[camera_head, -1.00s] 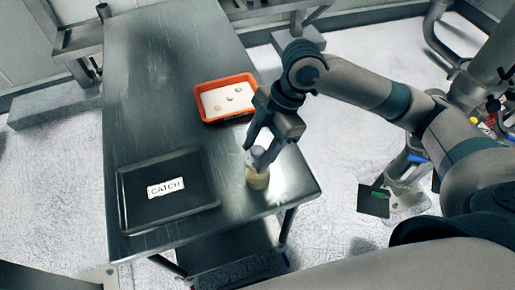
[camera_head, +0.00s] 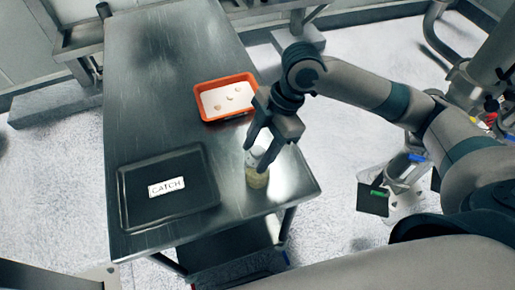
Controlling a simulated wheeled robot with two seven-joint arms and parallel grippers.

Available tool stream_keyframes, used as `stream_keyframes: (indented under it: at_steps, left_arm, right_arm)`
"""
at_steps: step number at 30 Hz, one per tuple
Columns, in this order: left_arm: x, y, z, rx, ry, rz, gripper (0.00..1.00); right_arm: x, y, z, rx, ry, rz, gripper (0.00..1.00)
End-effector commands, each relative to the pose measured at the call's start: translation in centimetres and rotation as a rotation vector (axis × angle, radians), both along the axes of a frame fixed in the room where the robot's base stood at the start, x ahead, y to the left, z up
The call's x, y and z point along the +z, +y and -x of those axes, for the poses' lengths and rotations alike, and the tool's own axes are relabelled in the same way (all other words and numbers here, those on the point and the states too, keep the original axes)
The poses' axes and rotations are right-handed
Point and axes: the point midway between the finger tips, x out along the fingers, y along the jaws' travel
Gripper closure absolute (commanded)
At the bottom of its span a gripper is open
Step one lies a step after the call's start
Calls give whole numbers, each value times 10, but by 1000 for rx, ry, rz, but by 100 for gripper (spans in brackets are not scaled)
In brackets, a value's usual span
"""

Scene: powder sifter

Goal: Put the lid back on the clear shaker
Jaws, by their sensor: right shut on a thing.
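The clear shaker (camera_head: 257,179) stands upright near the right front edge of the steel table, with pale yellowish contents low in it. My right gripper (camera_head: 262,153) points down over it and is shut on the pale grey-white lid (camera_head: 257,152). The lid is right at the shaker's top; whether it is seated or just above the rim I cannot tell. The fingers hide part of the lid and the shaker's upper right side. My left gripper is not in view.
A black tray (camera_head: 137,207) labelled CATCH lies to the left of the shaker. An orange tray (camera_head: 203,114) with a white inside and several small pale lumps stands behind the gripper. The steel table (camera_head: 150,85) is bare toward the back left.

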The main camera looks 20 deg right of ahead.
Motion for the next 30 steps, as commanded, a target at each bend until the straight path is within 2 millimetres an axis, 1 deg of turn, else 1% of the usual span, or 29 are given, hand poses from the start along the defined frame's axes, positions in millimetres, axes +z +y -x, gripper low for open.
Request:
stream_keyframes:
  at_steps: [8,30]
  left_arm:
    - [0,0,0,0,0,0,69]
    - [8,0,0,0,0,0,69]
  right_arm:
    - [0,0,0,0,0,0,73]
    - [0,0,0,0,0,-1,73]
